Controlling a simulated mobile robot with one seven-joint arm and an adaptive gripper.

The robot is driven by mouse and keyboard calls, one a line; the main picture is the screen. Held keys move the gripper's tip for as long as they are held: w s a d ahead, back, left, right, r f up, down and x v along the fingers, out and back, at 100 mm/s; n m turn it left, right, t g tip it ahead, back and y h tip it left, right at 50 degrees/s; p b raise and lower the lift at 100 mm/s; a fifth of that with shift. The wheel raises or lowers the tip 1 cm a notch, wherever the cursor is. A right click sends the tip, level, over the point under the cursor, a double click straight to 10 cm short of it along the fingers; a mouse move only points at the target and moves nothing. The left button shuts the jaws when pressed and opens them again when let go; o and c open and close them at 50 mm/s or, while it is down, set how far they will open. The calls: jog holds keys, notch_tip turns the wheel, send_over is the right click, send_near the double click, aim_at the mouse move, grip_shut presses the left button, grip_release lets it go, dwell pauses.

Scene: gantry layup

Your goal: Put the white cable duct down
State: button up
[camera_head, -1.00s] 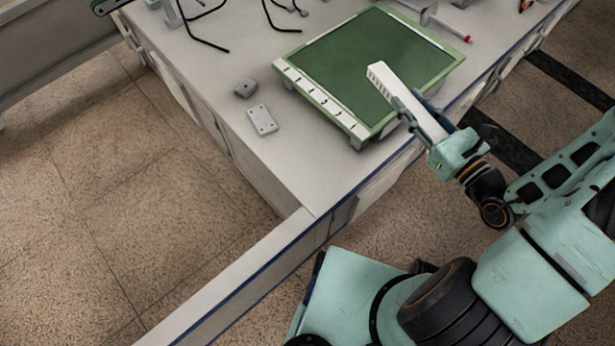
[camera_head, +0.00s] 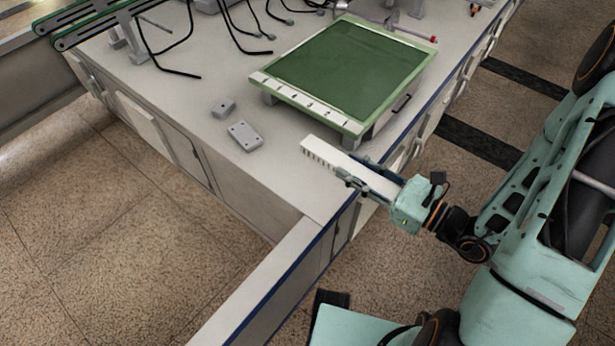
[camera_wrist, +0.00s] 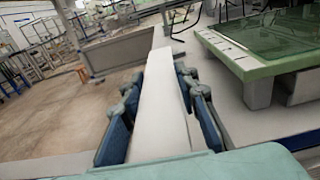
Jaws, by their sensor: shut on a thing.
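The white cable duct (camera_head: 325,154) is a long slotted bar. My gripper (camera_head: 355,178) is shut on it near its middle, with the far end sticking out to the upper left over the worktop. In the wrist view the duct (camera_wrist: 162,100) runs lengthwise between the two blue fingers of my gripper (camera_wrist: 160,120). The duct looks held over the front corner of the worktop (camera_head: 290,180); I cannot tell whether it touches the surface.
A green-framed panel (camera_head: 350,70) stands on feet behind the duct. Two small grey blocks, one flat (camera_head: 245,136) and one smaller (camera_head: 223,109), lie to the left. Black cables (camera_head: 165,50) are at the back. Bare worktop lies around the duct's far end.

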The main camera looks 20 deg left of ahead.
jog(key=w+a+f+b, duration=0.2)
jog(key=w+a+f, duration=0.2)
jog(key=a, duration=0.3)
jog(key=b, duration=0.2)
send_over(312, 175)
jog(key=f, duration=0.4)
jog(key=shift+s+d+f, duration=0.2)
jog(key=shift+d+f, duration=0.05)
jog(key=shift+f, duration=0.15)
jog(key=shift+w+a+f, duration=0.1)
jog(key=shift+a+f, duration=0.1)
jog(key=shift+f, duration=0.05)
jog(key=shift+w+a+f+b, duration=0.1)
jog(key=shift+f+b, duration=0.5)
jog(key=shift+f, duration=1.05)
jog(key=shift+f, duration=0.15)
jog(key=o, duration=1.2)
